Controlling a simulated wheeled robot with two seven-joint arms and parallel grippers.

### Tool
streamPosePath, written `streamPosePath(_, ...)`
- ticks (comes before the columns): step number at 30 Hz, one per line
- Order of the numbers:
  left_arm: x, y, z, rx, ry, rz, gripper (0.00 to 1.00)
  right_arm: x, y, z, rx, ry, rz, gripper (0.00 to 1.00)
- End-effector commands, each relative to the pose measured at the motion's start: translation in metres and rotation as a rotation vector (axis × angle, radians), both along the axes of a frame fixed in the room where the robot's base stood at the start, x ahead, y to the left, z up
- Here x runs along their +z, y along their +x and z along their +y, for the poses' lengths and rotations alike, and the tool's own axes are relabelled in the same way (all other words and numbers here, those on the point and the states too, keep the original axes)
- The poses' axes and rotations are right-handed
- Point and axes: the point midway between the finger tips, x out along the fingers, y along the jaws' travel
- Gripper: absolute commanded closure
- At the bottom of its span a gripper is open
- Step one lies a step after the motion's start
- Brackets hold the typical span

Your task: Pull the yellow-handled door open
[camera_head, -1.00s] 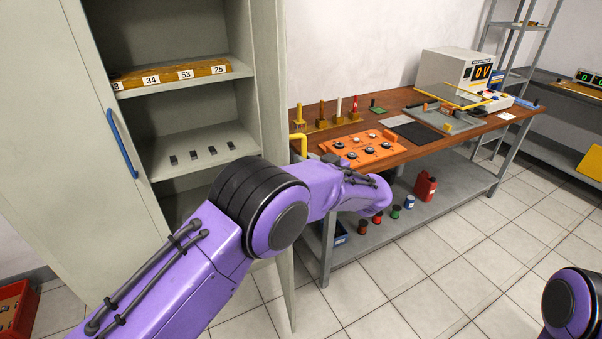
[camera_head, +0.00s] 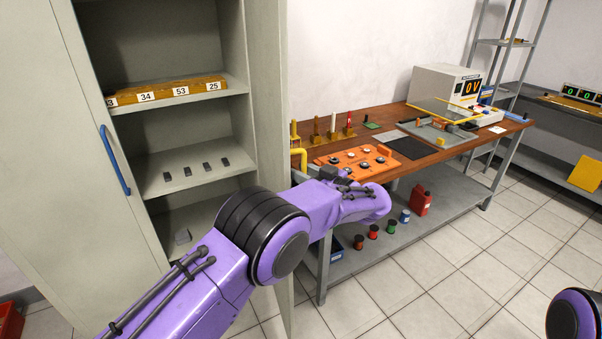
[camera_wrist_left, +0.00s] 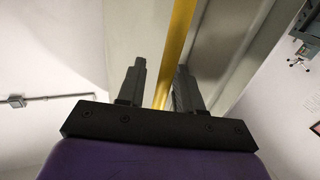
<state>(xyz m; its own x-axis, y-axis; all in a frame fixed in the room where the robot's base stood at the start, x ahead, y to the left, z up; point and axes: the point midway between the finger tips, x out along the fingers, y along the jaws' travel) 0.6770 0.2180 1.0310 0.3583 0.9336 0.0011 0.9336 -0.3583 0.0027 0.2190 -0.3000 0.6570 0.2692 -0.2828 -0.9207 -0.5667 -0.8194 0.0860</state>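The yellow handle (camera_head: 303,154) shows on the outer side of the grey cabinet's right door (camera_head: 274,110), which stands open and is seen nearly edge-on. My left arm crosses in front of the door's lower part. My left gripper (camera_wrist_left: 160,88) is at the handle, mostly hidden in the head view. In the left wrist view the yellow handle (camera_wrist_left: 180,30) runs between the two dark fingers, which stand apart. A gap shows on its left side; contact on the right is unclear. My right gripper is out of view; only part of that arm shows at lower right.
The cabinet's left door, with a blue handle (camera_head: 115,160), also stands open. A wooden workbench (camera_head: 440,153) stands close to the right, with an orange panel (camera_head: 350,160). Tiled floor is clear in front of the bench.

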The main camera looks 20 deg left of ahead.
Motion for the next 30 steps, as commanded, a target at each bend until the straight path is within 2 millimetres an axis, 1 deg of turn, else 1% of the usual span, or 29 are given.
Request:
streamPosePath(5, -0.003, -0.002, -0.011, -0.007, -0.001, 0.002, 0.65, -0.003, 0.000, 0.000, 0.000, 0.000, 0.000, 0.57)
streamPosePath(8, -0.005, -0.009, -0.029, -0.008, -0.001, 0.000, 0.65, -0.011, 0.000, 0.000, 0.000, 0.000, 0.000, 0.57)
streamPosePath(12, -0.007, -0.021, -0.059, -0.005, -0.005, 0.001, 0.65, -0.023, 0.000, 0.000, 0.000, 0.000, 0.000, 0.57)
streamPosePath(15, -0.006, -0.029, -0.078, -0.003, -0.006, 0.000, 0.65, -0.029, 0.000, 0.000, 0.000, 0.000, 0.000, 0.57)
streamPosePath(18, -0.004, -0.034, -0.090, 0.000, -0.004, 0.000, 0.65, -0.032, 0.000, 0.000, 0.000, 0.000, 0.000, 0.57)
streamPosePath(21, -0.002, -0.036, -0.095, 0.001, -0.003, 0.000, 0.65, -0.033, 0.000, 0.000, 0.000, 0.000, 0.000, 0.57)
streamPosePath(27, -0.001, -0.037, -0.096, 0.001, -0.002, 0.002, 0.65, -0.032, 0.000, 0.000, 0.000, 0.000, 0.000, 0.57)
streamPosePath(28, -0.001, -0.037, -0.096, 0.001, -0.002, 0.002, 0.68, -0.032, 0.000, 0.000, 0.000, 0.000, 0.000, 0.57)
streamPosePath(29, -0.001, -0.036, -0.096, 0.000, -0.003, 0.000, 0.78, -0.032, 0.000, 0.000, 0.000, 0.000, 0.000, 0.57)
streamPosePath(30, -0.001, -0.036, -0.096, -0.005, -0.003, -0.011, 0.91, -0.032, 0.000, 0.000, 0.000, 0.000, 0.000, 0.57)
